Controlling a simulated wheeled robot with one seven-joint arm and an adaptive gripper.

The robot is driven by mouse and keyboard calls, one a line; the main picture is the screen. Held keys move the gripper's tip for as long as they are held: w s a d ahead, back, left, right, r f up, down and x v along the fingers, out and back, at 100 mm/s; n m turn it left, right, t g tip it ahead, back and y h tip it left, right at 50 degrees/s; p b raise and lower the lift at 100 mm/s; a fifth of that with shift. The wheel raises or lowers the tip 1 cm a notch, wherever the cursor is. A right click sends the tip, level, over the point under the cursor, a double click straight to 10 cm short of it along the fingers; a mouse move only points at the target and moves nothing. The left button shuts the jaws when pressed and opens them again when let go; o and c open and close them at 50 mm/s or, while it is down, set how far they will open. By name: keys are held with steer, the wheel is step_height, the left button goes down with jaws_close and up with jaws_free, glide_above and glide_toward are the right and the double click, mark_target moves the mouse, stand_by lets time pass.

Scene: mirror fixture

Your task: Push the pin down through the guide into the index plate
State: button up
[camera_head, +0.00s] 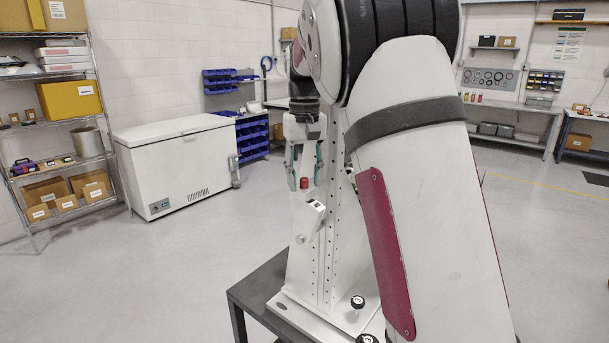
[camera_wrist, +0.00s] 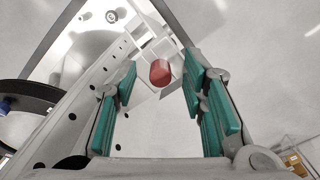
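The red-headed pin (camera_head: 304,183) stands at the front of the white fixture, and its red top also shows in the wrist view (camera_wrist: 160,72). A small pale block, seemingly the guide (camera_head: 316,207), is just below it. My gripper (camera_head: 304,178) is over the pin and points down, with its teal-padded fingers apart. In the wrist view the red top lies between the fingertips (camera_wrist: 160,72), with gaps on both sides and nothing held. The pin's shaft is hidden. I cannot make out which part is the index plate.
The white upright (camera_head: 335,240) with rows of holes stands close beside my gripper on a dark table (camera_head: 262,287). Black knobs (camera_head: 357,302) sit on its base. A silver knob (camera_head: 300,239) sticks out below the block. Left of the fixture, floor separates it from a white chest (camera_head: 175,165).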

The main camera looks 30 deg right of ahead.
mark_target(305, 178)
step_height(305, 178, up, 12)
stand_by(0.6)
stand_by(0.5)
